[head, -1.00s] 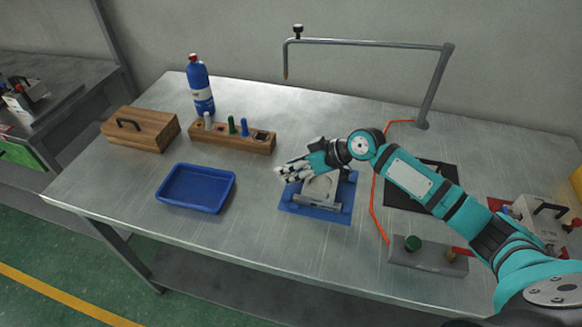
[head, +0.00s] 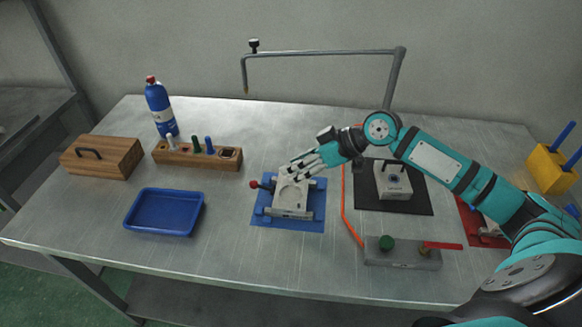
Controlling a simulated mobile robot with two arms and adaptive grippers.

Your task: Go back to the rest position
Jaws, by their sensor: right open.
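My right gripper (head: 305,164) is open. Its arm comes in from the right, and the fingers hang over the back of the grey mold fixture (head: 291,196), hiding part of it. I cannot tell whether they touch it. The fixture sits on a blue mat (head: 262,219) and has a red knob (head: 254,185) at its left. My left gripper is not in view.
A blue tray (head: 165,233), a wooden box (head: 103,158), a wooden tool rack (head: 197,158) and a blue bottle (head: 160,108) stand left. A grey device (head: 393,185) on a black mat, an orange cord (head: 344,205) and a valve block (head: 402,253) lie right. A metal pipe arm (head: 325,52) overhangs the back.

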